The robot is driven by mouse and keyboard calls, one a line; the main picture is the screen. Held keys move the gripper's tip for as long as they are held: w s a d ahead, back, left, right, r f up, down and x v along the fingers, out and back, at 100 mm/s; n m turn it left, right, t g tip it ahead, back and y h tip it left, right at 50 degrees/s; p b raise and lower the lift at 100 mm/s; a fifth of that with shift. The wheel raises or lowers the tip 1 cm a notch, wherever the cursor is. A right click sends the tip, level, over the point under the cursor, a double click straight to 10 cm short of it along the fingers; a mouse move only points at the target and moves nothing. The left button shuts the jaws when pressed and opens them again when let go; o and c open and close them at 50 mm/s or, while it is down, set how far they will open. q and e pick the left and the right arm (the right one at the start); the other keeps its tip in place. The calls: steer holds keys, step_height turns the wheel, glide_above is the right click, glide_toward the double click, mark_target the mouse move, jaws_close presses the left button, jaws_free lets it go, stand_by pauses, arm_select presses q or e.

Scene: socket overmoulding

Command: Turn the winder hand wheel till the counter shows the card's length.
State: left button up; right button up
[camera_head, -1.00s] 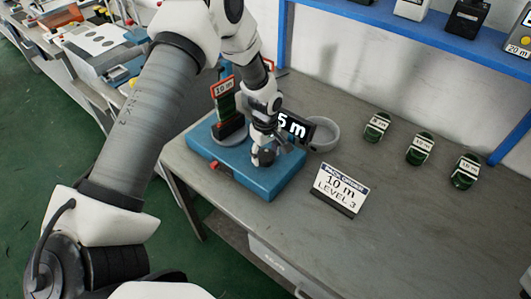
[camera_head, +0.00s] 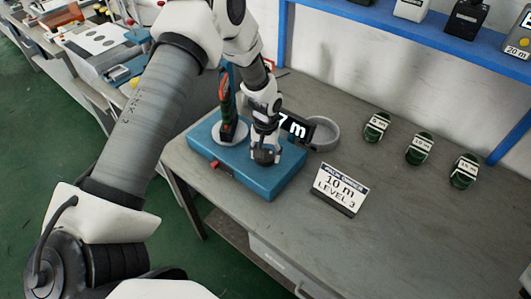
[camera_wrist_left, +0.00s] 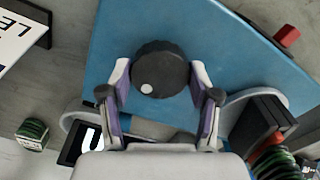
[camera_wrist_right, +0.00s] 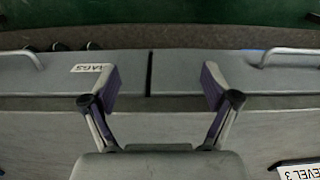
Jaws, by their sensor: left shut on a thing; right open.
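The blue winder (camera_head: 260,182) stands on the grey bench, with a green coil (camera_head: 226,97) upright on its turntable. The coil is seen nearly edge-on in the head view. My left gripper (camera_head: 265,155) points down and is shut on the black hand wheel (camera_wrist_left: 160,70), which has a white dot at its lower left in the left wrist view. The counter (camera_head: 297,127) reads 7 m, its left edge partly hidden by my gripper. The order card (camera_head: 339,189) reads 10 m, LEVEL 3. My right gripper (camera_wrist_right: 158,88) is open and empty over the bench front.
A round grey dish (camera_head: 324,133) sits behind the counter. Three green labelled coils (camera_head: 419,149) lie along the right of the bench. A red part (camera_head: 218,168) sticks out of the winder's front edge. A blue shelf (camera_head: 420,35) runs along the wall.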

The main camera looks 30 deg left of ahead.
arm_select(q)
steer(key=m, duration=0.4)
steer(key=shift+s+f+m, duration=0.1)
steer(key=shift+m, duration=0.2)
steer(key=m, duration=0.5)
steer(key=shift+m+b, duration=0.3)
steer(key=shift+b, duration=0.05)
steer(key=m, duration=0.4)
steer(key=shift+m, duration=0.3)
steer(key=m+b, duration=0.1)
steer(key=m, duration=0.4)
steer(key=o, duration=0.9)
steer(key=shift+c, duration=0.2)
steer(key=o, duration=0.3)
